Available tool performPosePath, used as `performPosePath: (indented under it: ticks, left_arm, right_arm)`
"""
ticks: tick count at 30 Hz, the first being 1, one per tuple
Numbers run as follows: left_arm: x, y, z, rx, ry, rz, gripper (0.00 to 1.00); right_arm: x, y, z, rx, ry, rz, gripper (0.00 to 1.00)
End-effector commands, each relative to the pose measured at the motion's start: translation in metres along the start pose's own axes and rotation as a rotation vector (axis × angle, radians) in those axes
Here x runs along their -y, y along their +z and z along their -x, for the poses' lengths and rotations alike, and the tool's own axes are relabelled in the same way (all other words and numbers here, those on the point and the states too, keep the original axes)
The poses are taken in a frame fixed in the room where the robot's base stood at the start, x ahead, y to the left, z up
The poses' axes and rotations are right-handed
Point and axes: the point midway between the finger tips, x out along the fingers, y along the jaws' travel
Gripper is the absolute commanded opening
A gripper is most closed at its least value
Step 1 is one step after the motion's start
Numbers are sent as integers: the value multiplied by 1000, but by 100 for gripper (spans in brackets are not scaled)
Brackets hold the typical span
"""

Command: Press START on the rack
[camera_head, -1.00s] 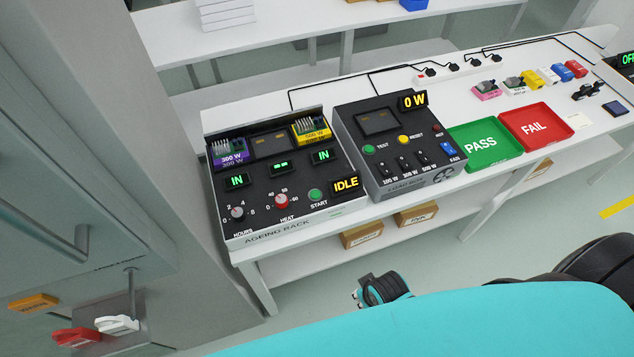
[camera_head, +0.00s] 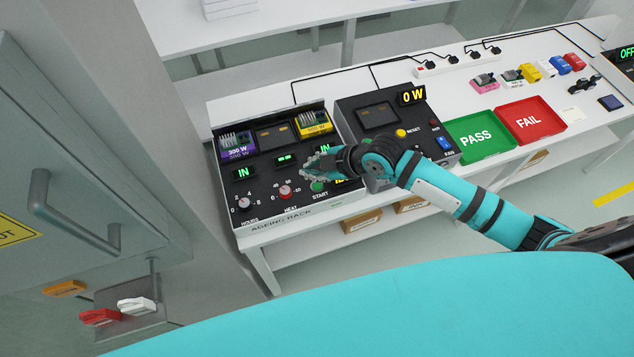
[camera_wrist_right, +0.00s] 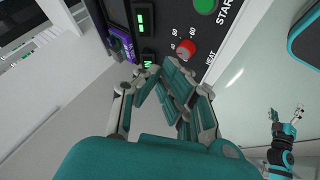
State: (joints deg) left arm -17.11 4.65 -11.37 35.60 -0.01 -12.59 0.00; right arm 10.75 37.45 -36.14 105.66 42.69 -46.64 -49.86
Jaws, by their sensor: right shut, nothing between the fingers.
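The ageing rack (camera_head: 270,220) stands at the left end of the white bench. Its green START button (camera_head: 317,187) shows just below my right gripper (camera_head: 312,168) in the head view. That gripper is shut and empty, above the front panel; contact with the button cannot be seen. The yellow status display beside START is mostly hidden by my arm. In the right wrist view, the START button (camera_wrist_right: 205,5) is at the top edge, beyond the fingers (camera_wrist_right: 168,75). A small teal gripper (camera_wrist_right: 287,115), apparently my left, shows at the lower right; its jaw state is unclear.
The red HEAT knob (camera_head: 285,192) and HOURS knob (camera_head: 244,204) are left of START. The load box (camera_head: 422,99), reading 0 W, stands right of the rack, partly behind my arm. PASS (camera_head: 487,158) and FAIL (camera_head: 560,125) trays lie farther right. A grey cabinet (camera_head: 90,130) is at left.

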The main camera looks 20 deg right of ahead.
Motion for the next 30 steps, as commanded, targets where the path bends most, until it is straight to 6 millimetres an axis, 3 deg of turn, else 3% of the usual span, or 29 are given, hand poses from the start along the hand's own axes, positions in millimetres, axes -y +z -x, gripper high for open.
performPosePath:
  ticks: [3,8,20,30]
  left_arm:
    - [0,0,0,0,0,0,91]
    - [0,0,0,0,0,0,91]
    - [-1,1,-4,1,1,-1,91]
    - [-2,5,-38,3,2,-2,91]
  right_arm:
    - [-17,9,0,-4,18,50,0]
    - [-21,12,0,-7,23,64,0]
    - [-18,14,-4,-7,23,61,0]
    - [0,34,-31,-7,22,60,0]
